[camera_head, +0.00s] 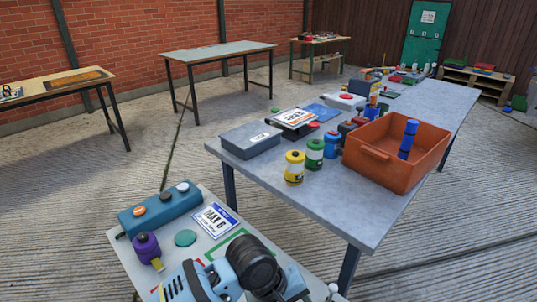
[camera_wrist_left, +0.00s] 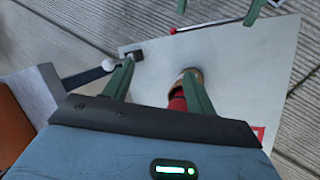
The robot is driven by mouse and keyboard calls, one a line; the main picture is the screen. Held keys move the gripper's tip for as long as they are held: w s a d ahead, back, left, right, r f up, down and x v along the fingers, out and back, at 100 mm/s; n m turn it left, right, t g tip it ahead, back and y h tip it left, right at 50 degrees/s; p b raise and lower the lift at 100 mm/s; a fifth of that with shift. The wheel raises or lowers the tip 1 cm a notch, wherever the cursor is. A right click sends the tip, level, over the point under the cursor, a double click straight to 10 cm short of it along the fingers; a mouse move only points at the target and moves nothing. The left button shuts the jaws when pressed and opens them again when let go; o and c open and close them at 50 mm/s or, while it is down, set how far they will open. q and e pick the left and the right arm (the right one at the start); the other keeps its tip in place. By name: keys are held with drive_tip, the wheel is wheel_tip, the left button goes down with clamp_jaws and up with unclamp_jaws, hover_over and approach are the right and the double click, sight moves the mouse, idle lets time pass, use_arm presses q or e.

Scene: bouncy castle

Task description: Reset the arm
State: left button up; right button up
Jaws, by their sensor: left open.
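The task names no object besides the arm. A light blue and black part of my arm (camera_head: 255,268) shows at the bottom centre of the head view, over the near table (camera_head: 120,238); its fingertips cannot be made out there. In the left wrist view my left gripper (camera_wrist_left: 158,68) has its two green fingers apart. A red cylinder with a tan end (camera_wrist_left: 179,100) shows between the fingers, close to the right one; I cannot tell whether they touch. My right gripper is not in view.
The long grey table (camera_head: 385,228) holds an orange bin (camera_head: 375,172), a yellow canister (camera_head: 294,168), a green canister (camera_head: 315,154) and a grey case (camera_head: 250,139). On the near table are a purple canister (camera_head: 146,246) and a teal button box (camera_head: 160,208). Concrete floor (camera_head: 110,175) is clear at left.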

use_arm(q)
drive_tip(key=s+a+f+m+t+h+p, duration=0.1)
drive_tip(key=s+a+f+t+h+p, duration=0.1)
drive_tip(key=s+a+f+t+p, duration=0.55)
drive_tip(key=s+a+m+t+y+p, duration=0.1)
drive_tip(key=s+a+m+y, duration=0.3)
drive_tip(key=s+a, duration=1.3)
drive_tip(key=s, duration=0.3)
drive_tip(key=shift+a+f+m+y, duration=0.3)
drive_tip(key=shift+f+y, duration=0.1)
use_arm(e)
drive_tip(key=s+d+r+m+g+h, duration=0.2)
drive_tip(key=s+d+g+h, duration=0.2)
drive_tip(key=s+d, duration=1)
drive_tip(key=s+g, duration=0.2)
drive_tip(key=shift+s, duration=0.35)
use_arm(q)
drive_tip(key=shift+s, duration=0.2)
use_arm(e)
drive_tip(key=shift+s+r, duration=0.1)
